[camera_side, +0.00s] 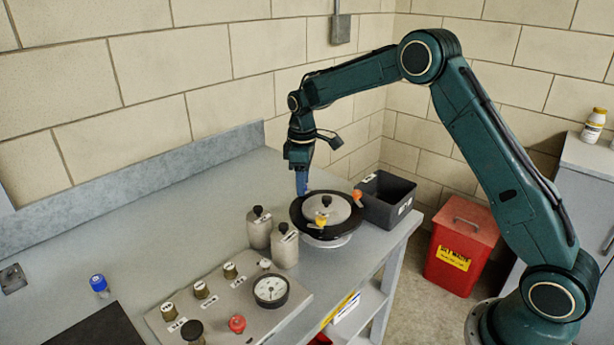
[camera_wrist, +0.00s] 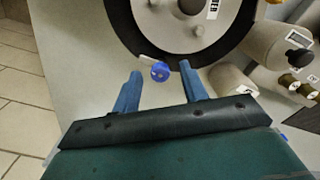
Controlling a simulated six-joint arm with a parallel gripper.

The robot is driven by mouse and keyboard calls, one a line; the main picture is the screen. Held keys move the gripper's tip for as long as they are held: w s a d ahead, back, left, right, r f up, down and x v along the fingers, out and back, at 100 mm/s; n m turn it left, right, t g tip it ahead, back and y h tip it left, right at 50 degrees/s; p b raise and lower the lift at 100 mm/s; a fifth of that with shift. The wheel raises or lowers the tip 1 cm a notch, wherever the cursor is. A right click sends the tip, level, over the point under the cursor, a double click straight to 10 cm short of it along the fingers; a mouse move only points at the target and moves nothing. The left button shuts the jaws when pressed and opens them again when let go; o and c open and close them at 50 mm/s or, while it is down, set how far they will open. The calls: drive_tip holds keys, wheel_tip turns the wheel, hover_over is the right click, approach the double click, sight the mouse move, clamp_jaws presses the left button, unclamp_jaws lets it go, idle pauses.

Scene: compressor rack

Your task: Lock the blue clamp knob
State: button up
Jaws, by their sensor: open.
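The blue clamp knob (camera_wrist: 160,71) shows in the wrist view at the edge of the black-rimmed round vessel, with a pale lever running from it toward the rim. In the side view I cannot make it out apart from the blue fingers. My gripper (camera_wrist: 161,78) is open, with one blue finger on each side of the knob; I cannot tell whether they touch it. In the side view my gripper (camera_side: 302,186) points down at the far left rim of the vessel (camera_side: 296,216). Yellow (camera_side: 321,220) and orange (camera_side: 357,194) knobs sit on the same rim.
A dark open bin (camera_side: 388,200) stands right of the vessel. Two grey canisters (camera_side: 259,228) with black knobs stand to its left. A gauge panel (camera_side: 230,300) lies in front, and a blue-capped item (camera_side: 99,284) stands at left. The bench's back left is clear.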

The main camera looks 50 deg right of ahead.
clamp_jaws()
